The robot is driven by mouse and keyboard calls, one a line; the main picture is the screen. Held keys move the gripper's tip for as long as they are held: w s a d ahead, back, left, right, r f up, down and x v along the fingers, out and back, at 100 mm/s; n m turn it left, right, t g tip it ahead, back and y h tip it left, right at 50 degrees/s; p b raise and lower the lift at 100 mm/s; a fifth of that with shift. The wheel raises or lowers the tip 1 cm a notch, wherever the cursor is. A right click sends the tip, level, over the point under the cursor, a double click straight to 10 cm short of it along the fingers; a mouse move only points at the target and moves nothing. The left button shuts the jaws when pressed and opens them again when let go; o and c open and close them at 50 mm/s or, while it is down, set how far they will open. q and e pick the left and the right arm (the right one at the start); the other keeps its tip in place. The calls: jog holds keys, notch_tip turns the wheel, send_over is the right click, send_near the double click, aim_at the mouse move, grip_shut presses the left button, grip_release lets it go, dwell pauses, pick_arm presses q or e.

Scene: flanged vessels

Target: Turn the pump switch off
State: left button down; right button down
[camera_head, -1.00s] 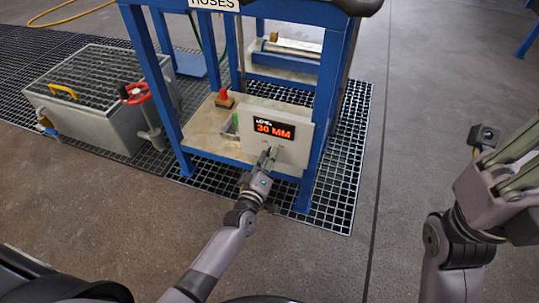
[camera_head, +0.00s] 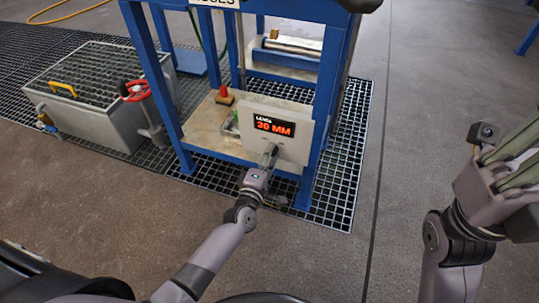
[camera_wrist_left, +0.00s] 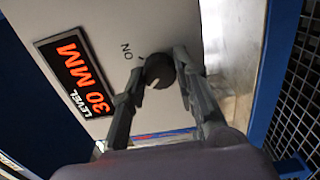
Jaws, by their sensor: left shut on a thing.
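The pump switch is a dark round knob (camera_wrist_left: 160,71) on a pale control panel (camera_head: 289,150), with a tick and the word ON beside it in the left wrist view. My left gripper (camera_head: 268,156) reaches the panel's lower part; in the left wrist view its two fingers (camera_wrist_left: 161,82) are shut on the knob from both sides. The fingers hide the knob in the head view.
The panel sits on the lower shelf of a blue frame (camera_head: 309,185), whose posts stand close on both sides. A red button (camera_head: 224,92) is behind the panel.

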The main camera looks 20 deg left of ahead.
dwell(0.4)
pick_arm(q)
jog(key=c, duration=1.2)
grip_release()
jog(key=shift+c, duration=0.2)
jog(key=s, duration=1.2)
jog(key=shift+a, duration=0.25)
